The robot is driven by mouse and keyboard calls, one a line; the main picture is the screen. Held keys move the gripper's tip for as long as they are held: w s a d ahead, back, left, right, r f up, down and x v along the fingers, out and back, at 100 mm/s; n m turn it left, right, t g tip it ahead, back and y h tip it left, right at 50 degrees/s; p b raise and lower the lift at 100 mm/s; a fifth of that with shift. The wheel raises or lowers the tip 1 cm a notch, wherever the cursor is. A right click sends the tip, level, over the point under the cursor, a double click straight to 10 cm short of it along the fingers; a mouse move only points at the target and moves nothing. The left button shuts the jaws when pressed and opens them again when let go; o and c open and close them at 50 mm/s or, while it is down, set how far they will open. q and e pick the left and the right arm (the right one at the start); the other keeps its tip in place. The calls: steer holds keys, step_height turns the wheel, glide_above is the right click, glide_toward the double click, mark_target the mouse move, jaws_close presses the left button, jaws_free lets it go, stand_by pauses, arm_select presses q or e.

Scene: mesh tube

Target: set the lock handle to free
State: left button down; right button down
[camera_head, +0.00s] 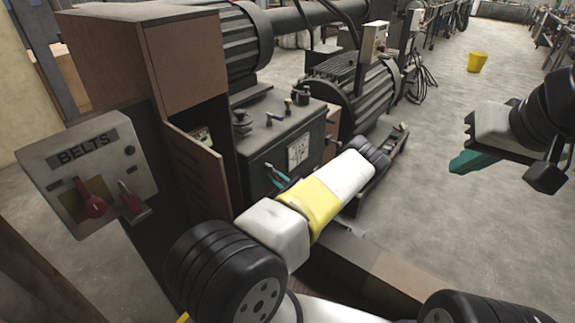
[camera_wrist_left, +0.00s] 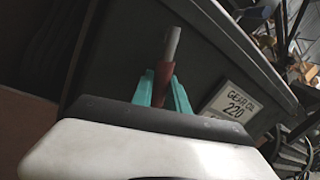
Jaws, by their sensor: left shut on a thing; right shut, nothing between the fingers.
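The lock handle (camera_wrist_left: 167,68), a red-brown lever with a grey rod end, stands out from the dark machine housing in the left wrist view. My left gripper (camera_wrist_left: 161,92) has its teal fingers shut around the red part, one on each side. In the head view my left gripper (camera_head: 279,179) is at the front face of the dark gearbox, and the arm hides most of the lever there. No marking of the handle's positions can be read. My right gripper (camera_head: 473,161) is shut and empty, up at the right over the floor, away from the machine.
A "GEAR OIL 220" label (camera_head: 299,151) is beside the left gripper on the gearbox (camera_head: 270,150). Small levers (camera_head: 275,121) stand on its top. A brown cabinet door (camera_head: 195,170) and a grey "BELTS" box (camera_head: 90,170) are at left. Open floor (camera_head: 455,210) lies right.

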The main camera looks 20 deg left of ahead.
arm_select(q)
steer(key=shift+w+d+r+n+g+y, duration=0.2)
steer(key=shift+w+r+n+y, duration=0.25)
steer(key=shift+n, duration=1.3)
steer(key=shift+w+d+r+n+g+y, duration=0.25)
steer(key=shift+w+r+n, duration=0.4)
steer(key=shift+n, duration=1.05)
steer(key=shift+w+d+r+n+g+y, duration=0.25)
steer(key=shift+w+r+n, duration=0.3)
steer(key=shift+n, duration=1.2)
steer(key=shift+a, duration=0.1)
steer(key=c, duration=1.3)
jaws_free()
glide_toward(274, 160)
steer(key=shift+v, duration=0.9)
